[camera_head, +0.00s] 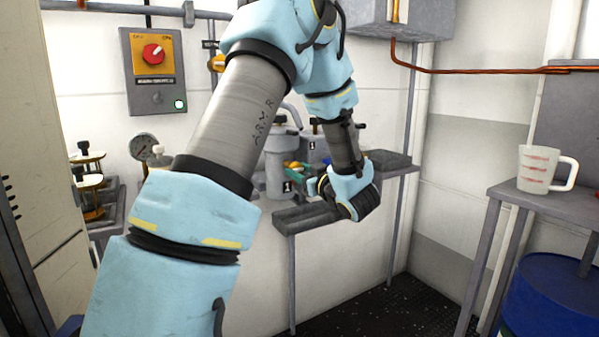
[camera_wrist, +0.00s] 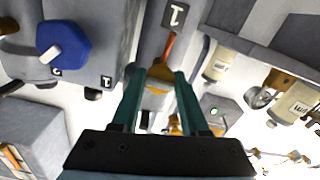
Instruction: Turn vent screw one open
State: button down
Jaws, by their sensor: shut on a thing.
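My gripper (camera_wrist: 160,76) has teal fingers shut on a small brass-coloured piece, which appears to be the vent screw (camera_wrist: 157,88), in the wrist view. An orange-red rod (camera_wrist: 169,46) sticks out just beyond the fingertips, below a grey housing marked 1 (camera_wrist: 177,14). In the head view my gripper (camera_head: 296,172) reaches in from the right beside the grey canister marked 1 (camera_head: 274,178). A little yellow and red shows at the fingertips there. My fingers and arm hide much of the screw, and I cannot tell how far it is turned.
A blue knob (camera_wrist: 64,43) on a grey body is close by at left in the wrist view. A red rotary switch (camera_head: 153,53) and a gauge (camera_head: 142,146) are left of my arm. A measuring jug (camera_head: 540,168) stands on the right table. The floor between is clear.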

jog(key=shift+f+n+b, duration=0.1)
jog(key=shift+n+b, duration=0.2)
jog(key=shift+b, duration=0.25)
jog(key=n+b, duration=1.6)
jog(key=b, duration=0.6)
jog(key=shift+d, duration=0.1)
jog(key=shift+n+b, duration=0.5)
jog(key=shift+n, duration=0.1)
jog(key=shift+c, duration=2.1)
grip_release()
jog(key=shift+r, duration=0.2)
